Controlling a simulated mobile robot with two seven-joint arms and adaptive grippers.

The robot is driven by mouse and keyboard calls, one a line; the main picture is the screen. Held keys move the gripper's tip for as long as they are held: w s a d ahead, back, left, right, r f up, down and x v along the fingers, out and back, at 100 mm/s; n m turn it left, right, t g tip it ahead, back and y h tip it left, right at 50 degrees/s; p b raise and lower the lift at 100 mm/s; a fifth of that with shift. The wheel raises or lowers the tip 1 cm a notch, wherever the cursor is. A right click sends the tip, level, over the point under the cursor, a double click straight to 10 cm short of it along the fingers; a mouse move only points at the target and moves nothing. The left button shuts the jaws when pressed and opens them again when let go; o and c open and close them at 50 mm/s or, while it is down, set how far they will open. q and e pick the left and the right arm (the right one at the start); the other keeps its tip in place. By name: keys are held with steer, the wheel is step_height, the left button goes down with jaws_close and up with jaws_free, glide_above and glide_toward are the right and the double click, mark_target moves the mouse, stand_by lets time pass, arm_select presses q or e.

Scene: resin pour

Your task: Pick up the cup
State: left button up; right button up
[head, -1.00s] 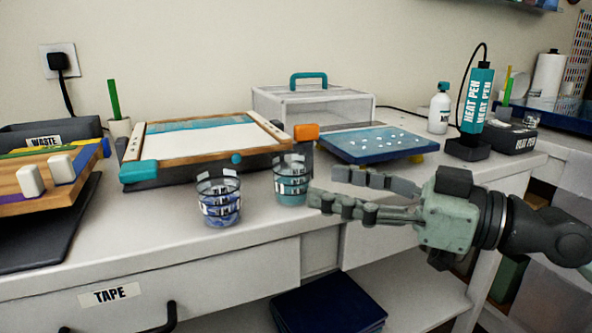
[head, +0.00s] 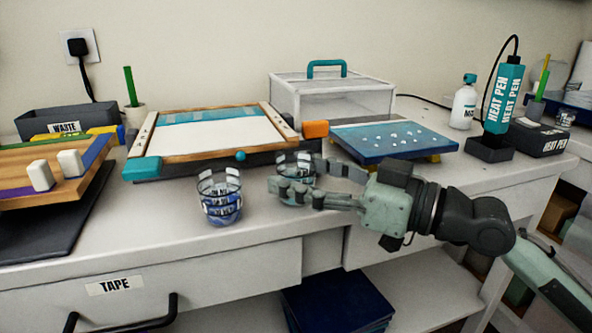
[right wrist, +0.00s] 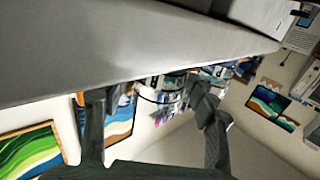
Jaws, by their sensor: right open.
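Two clear cups with dark bands stand on the white worktop. The left cup (head: 220,198) holds blue-violet liquid and stands clear of the gripper. The right cup (head: 293,160) holds teal liquid and is partly hidden by my right gripper (head: 298,178). That gripper is open, reaching in from the right, with its fingers on either side of the right cup. In the right wrist view, a cup (right wrist: 160,100) shows between the two spread fingers (right wrist: 152,118). I cannot tell whether either finger touches it. My left gripper is not in view.
A wood-framed screen (head: 205,130) lies behind the cups, with an orange block (head: 315,129) beside it. A blue board (head: 390,142) lies behind the gripper. A heat pen (head: 502,97) stands at right. The worktop's front edge is close below the cups.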

steer(key=shift+w+a, duration=0.2)
steer(key=shift+a, duration=0.2)
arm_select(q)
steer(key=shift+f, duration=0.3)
arm_select(e)
steer(key=c, duration=0.9)
steer(key=shift+c, duration=0.2)
